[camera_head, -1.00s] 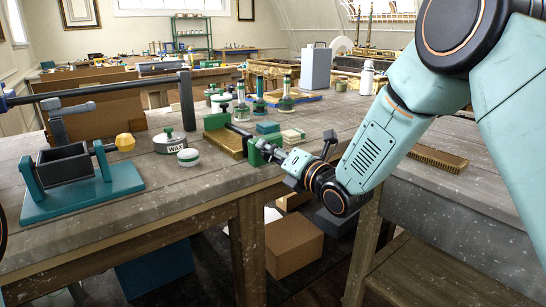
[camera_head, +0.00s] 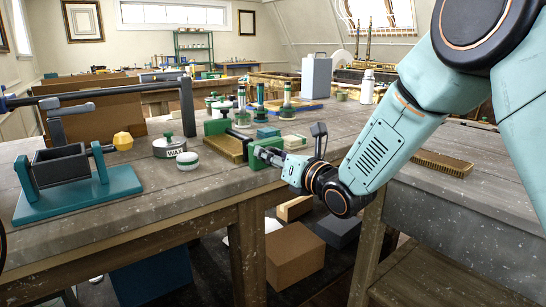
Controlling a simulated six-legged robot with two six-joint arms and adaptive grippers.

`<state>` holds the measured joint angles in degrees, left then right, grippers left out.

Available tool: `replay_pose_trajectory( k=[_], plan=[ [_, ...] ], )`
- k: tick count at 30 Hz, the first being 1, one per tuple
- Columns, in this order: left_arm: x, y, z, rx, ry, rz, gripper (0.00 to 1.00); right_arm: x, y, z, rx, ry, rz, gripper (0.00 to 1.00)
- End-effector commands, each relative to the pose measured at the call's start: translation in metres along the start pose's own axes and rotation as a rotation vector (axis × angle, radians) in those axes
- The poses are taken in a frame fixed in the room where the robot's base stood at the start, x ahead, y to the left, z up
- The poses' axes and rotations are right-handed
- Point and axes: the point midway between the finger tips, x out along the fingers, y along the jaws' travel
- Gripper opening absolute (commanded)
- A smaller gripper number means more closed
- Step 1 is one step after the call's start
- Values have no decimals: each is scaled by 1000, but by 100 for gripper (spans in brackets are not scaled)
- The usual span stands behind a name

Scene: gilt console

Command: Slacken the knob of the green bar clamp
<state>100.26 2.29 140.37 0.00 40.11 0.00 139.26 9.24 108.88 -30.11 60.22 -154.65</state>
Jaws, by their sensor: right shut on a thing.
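The green bar clamp (camera_head: 259,150) lies on the near workbench by its front edge. Its far green jaw (camera_head: 216,127) and near green jaw are joined by a dark bar (camera_head: 239,134). A brass-coloured block (camera_head: 226,146) sits between the jaws. My right gripper (camera_head: 271,157) reaches in from the right, level with the near jaw. It is shut at the clamp's knob end. The fingers and wrist hide the knob. My left gripper is not in view.
A wax tin (camera_head: 167,148), a small green-and-white tin (camera_head: 187,160) and a teal stand with a tilted dark box (camera_head: 62,165) are to the left. Green-topped tools (camera_head: 287,100) stand behind the clamp. Cardboard boxes (camera_head: 295,255) lie below. A brush (camera_head: 441,163) lies on the right-hand surface.

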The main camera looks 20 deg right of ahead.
Motion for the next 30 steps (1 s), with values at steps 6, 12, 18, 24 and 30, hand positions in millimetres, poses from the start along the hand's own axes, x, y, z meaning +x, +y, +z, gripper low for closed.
replay_pose_trajectory(
  k=[6,12,18,24,30],
  plan=[
    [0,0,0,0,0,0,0,2,1,6,-7,-12,3,5],
    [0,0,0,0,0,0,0,2,1,6,-6,-12,3,41],
    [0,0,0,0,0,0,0,1,0,3,-4,-6,2,58],
    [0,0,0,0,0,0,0,0,0,2,-3,-3,1,61],
    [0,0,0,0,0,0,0,-4,0,1,-1,-2,-1,61]
  ],
)
